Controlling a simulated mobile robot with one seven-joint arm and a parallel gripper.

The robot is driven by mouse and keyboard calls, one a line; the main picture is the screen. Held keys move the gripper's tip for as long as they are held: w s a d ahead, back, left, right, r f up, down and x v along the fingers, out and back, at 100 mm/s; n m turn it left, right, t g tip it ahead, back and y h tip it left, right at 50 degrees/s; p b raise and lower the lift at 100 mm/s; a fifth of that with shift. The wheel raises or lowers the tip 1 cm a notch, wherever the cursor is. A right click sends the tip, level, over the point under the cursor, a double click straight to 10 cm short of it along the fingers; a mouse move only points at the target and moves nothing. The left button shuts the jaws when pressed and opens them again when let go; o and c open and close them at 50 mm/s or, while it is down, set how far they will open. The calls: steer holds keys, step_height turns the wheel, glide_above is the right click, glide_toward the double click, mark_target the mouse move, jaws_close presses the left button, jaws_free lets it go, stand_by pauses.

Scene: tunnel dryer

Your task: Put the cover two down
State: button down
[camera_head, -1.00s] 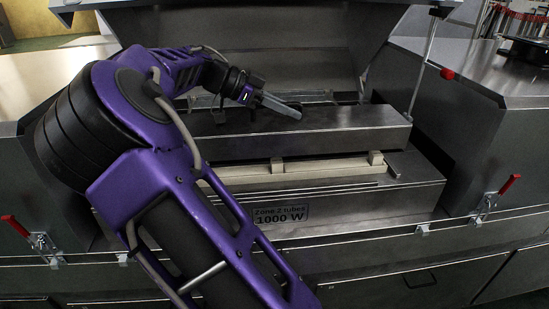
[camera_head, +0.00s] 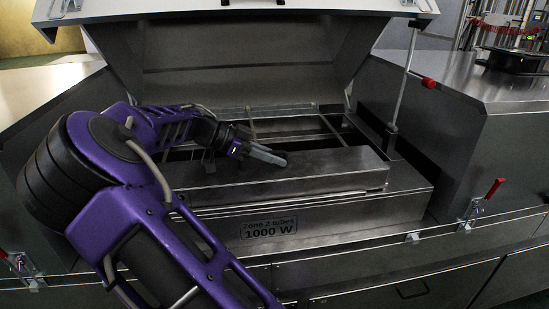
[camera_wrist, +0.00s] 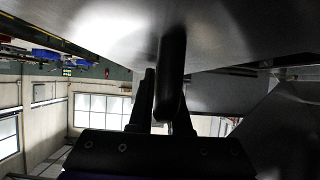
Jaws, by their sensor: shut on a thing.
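Cover two is a long grey metal box lid (camera_head: 320,168) in the head view. It lies level over the Zone 2 tubes housing (camera_head: 350,207), low against its top, with a thin light line along its lower front edge. I cannot tell whether it rests fully. My gripper (camera_head: 266,154) is at the top of the cover, left of its middle, shut on its dark handle. In the wrist view my gripper's fingers (camera_wrist: 160,112) close around the dark handle (camera_wrist: 172,65), under the cover's grey surface (camera_wrist: 225,35). The tubes under the cover are hidden.
The raised hood (camera_head: 250,65) stands open behind, held by a strut (camera_head: 404,80) at the right. Open frame bars (camera_head: 290,125) lie behind the cover. Red-handled latches (camera_head: 485,200) sit at the front. Metal side panels flank the opening.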

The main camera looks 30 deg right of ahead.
steer(key=shift+f, duration=0.3)
steer(key=c, duration=0.9)
jaws_free()
steer(key=shift+o, duration=0.2)
steer(key=shift+r, duration=0.35)
steer(key=shift+w+a+r, duration=0.1)
steer(key=shift+a+r, duration=0.1)
steer(key=shift+a, duration=0.1)
steer(key=p+v, duration=0.1)
steer(key=v, duration=1)
steer(key=shift+a+p, duration=0.15)
steer(key=shift+p, duration=0.25)
